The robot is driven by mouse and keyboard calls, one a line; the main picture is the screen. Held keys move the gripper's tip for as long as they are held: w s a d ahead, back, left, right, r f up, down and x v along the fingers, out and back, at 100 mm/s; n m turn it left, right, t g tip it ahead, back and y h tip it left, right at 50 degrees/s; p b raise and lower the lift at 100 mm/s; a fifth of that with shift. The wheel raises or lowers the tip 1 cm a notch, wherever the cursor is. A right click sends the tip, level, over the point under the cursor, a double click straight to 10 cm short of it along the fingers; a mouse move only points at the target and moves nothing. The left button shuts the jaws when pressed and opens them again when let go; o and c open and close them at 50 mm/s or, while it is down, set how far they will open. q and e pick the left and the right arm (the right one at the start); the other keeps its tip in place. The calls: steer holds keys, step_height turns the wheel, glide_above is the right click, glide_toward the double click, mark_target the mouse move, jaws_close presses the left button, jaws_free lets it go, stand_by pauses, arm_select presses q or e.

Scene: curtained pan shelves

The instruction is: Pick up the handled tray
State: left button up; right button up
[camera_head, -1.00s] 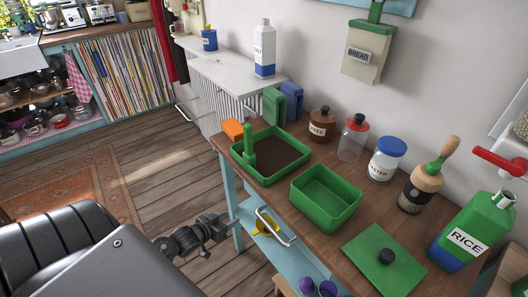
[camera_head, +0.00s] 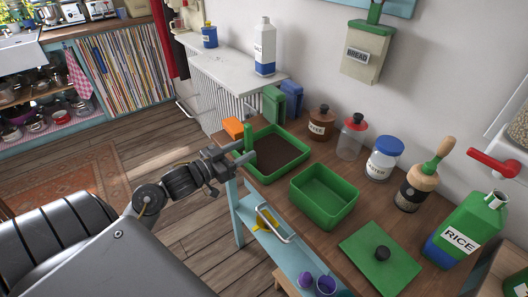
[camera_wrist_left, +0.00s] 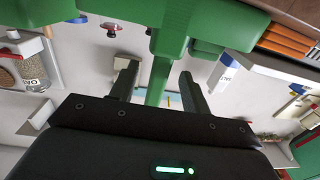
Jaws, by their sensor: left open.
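The handled tray (camera_head: 281,166) is green with a dark brown inside and an upright green handle at its left end. It sits on the wooden worktop (camera_head: 300,231). My left gripper (camera_head: 241,158) is at the handle, reaching in from the left. In the left wrist view the handle (camera_wrist_left: 160,75) stands between the two fingers of my open left gripper (camera_wrist_left: 158,88), with space visible on both sides. The fingers partly overlap the handle's surroundings in the head view, so contact cannot be told there. My right gripper is not in view.
A green open box (camera_head: 324,197) stands close to the right of the tray. An orange block (camera_head: 233,127) lies behind the handle. Jars and a rice bottle (camera_head: 466,230) line the wall side. A green lid (camera_head: 381,258) lies nearer. A lower blue shelf holds purple cups (camera_head: 325,286).

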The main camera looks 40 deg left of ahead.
arm_select(q)
steer(key=shift+p+x, duration=0.75)
steer(key=shift+x, duration=2.2)
jaws_close()
